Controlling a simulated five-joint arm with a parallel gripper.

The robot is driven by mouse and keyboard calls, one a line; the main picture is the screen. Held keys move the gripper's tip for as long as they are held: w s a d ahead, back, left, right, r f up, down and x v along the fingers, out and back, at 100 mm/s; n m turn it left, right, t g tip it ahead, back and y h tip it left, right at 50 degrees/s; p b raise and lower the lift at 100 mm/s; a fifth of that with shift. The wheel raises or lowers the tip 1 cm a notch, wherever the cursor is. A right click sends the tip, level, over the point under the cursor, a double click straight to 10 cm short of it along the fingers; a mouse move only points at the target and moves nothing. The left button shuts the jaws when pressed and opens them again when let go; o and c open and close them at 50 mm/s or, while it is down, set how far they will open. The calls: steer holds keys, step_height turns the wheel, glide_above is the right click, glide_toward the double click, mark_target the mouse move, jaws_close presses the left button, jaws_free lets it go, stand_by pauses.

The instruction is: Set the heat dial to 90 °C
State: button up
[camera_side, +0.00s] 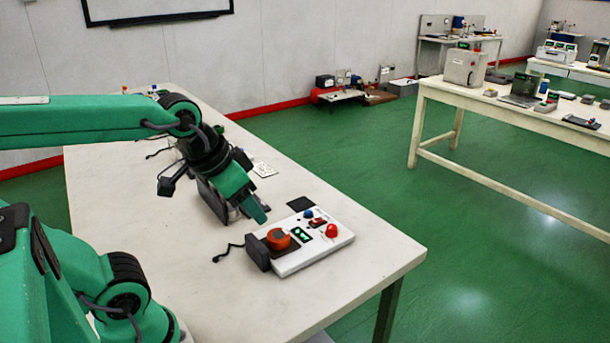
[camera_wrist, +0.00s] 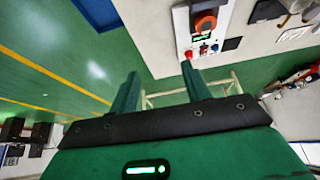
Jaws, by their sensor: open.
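The heat dial (camera_side: 278,239) is an orange-red knob on a white control box (camera_side: 312,254) near the table's front right corner. A small green-lit display (camera_side: 302,234) sits beside it; its digits are too small to read. My gripper (camera_side: 258,213) is above the table, just behind and left of the dial, apart from it. In the wrist view my gripper (camera_wrist: 161,78) is open and empty, with two green fingers spread. The dial (camera_wrist: 206,22) shows there at the top, beyond the right finger's tip.
The box also carries a red button (camera_side: 331,230), a blue knob (camera_side: 308,213) and a red switch (camera_side: 318,222). A dark block (camera_side: 257,252) with a cable adjoins its left end. A black pad (camera_side: 300,203) lies behind. The table's front left (camera_side: 210,290) is clear.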

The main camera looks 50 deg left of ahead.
steer(key=w+a+m+g, duration=0.1)
steer(key=w, duration=0.6)
steer(key=m+g, duration=0.4)
glide_above(331, 226)
steer(key=f, duration=1.3)
steer(key=shift+s+d+f, duration=0.15)
steer(key=shift+s+f, duration=0.05)
steer(key=shift+w+f+m, duration=0.2)
steer(key=shift+f+m, duration=0.1)
steer(key=shift+f, duration=0.05)
steer(key=shift+f, duration=0.15)
steer(key=shift+f, duration=3.8)
steer(key=c, duration=1)
